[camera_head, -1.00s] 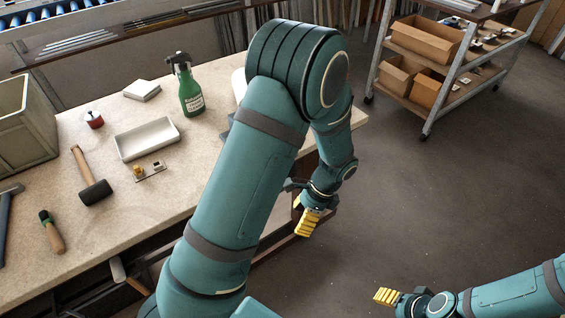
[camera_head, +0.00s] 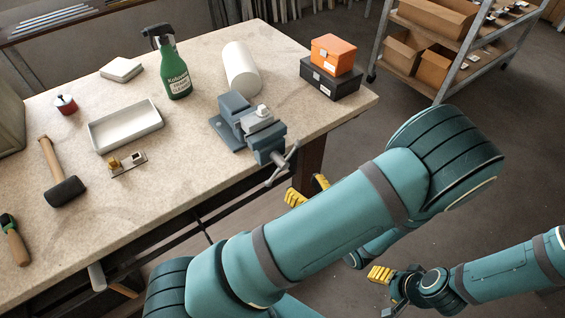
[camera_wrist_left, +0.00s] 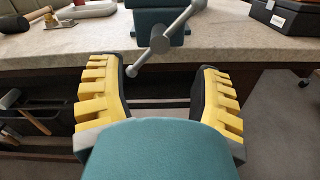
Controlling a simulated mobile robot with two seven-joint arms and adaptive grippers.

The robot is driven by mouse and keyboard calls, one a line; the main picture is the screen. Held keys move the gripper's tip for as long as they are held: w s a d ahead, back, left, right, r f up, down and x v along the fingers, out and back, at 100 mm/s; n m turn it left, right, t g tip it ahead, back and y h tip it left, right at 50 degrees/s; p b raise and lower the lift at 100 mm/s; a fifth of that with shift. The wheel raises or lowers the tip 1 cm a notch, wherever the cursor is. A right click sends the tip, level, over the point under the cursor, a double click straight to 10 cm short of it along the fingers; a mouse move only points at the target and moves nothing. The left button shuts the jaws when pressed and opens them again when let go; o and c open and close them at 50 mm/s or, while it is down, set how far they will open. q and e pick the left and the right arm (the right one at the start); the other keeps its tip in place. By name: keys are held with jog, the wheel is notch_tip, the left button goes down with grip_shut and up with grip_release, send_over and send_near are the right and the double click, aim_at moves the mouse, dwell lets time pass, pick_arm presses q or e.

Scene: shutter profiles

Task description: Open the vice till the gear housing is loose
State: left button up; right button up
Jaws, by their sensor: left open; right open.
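A blue-grey vice (camera_head: 240,118) stands at the front edge of the workbench in the head view. A light grey part, likely the gear housing (camera_head: 259,122), sits between its jaws. The vice's handle bar (camera_head: 281,163) hangs tilted at the front, over the bench edge. It also shows at the top of the left wrist view (camera_wrist_left: 160,42). My left gripper (camera_head: 308,190) is open just in front of and below the handle, partly hidden by my arm; its yellow fingers (camera_wrist_left: 160,95) have nothing between them. My right gripper (camera_head: 383,285) is at the lower right, away from the bench.
Behind the vice stand a white roll (camera_head: 241,68) and a green spray bottle (camera_head: 176,75). An orange box (camera_head: 333,54) on a black box (camera_head: 328,80) is to its right. A white tray (camera_head: 125,125) and mallet (camera_head: 62,185) lie left.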

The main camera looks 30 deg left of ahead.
aim_at(289, 170)
pick_arm(q)
jog(key=x, duration=0.9)
jog(key=shift+a, duration=0.1)
grip_shut()
